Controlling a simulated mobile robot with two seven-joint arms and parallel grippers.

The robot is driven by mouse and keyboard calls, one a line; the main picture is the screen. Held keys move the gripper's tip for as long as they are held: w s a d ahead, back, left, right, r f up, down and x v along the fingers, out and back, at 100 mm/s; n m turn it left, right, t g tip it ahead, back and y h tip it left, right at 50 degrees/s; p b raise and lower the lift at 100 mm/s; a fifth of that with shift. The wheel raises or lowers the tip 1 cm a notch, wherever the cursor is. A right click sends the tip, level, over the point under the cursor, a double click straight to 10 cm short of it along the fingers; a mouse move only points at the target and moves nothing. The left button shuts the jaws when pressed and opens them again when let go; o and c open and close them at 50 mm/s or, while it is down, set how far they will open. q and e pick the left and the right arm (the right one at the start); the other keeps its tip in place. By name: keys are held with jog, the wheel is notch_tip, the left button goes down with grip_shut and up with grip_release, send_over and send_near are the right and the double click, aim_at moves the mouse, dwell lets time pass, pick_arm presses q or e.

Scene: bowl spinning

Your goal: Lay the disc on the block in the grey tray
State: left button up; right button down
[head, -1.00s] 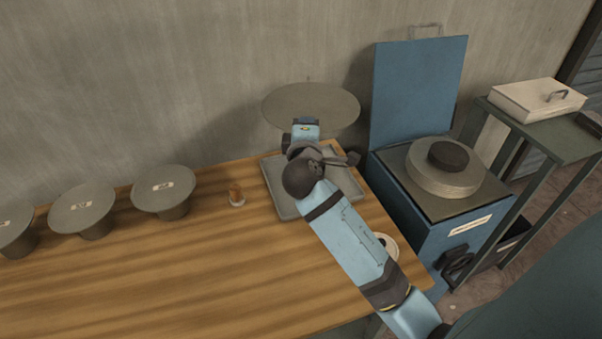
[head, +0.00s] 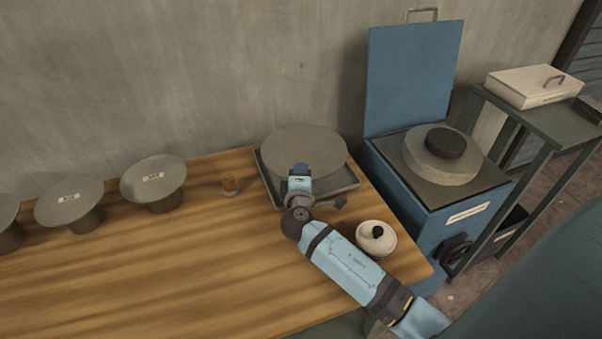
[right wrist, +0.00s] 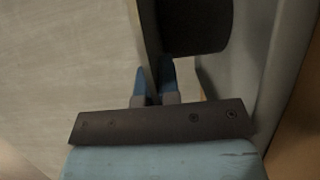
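The grey disc (head: 303,148) lies roughly level over the grey tray (head: 345,188) in the head view. My right gripper (head: 300,175) is at the disc's near edge. In the right wrist view its fingers (right wrist: 154,82) stand on either side of the disc's thin rim (right wrist: 148,45), closed on it. The dark block (right wrist: 197,25) is in the tray, close against the disc's underside; I cannot tell whether they touch. The disc hides the block in the head view. My left gripper is not in view.
A white lidded pot (head: 376,240) stands right of my right arm. Several grey stands (head: 153,183) line the table's left. A blue open-lidded cabinet (head: 440,215) stands at right. The table's front left is clear.

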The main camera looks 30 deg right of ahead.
jog(key=shift+f, duration=0.15)
jog(key=c, duration=1.3)
grip_release()
jog(key=shift+c, duration=0.2)
jog(key=shift+r, duration=0.2)
jog(key=v, duration=1.2)
jog(key=shift+b, duration=0.35)
jog(key=shift+a+f, duration=0.1)
jog(key=shift+f, duration=0.05)
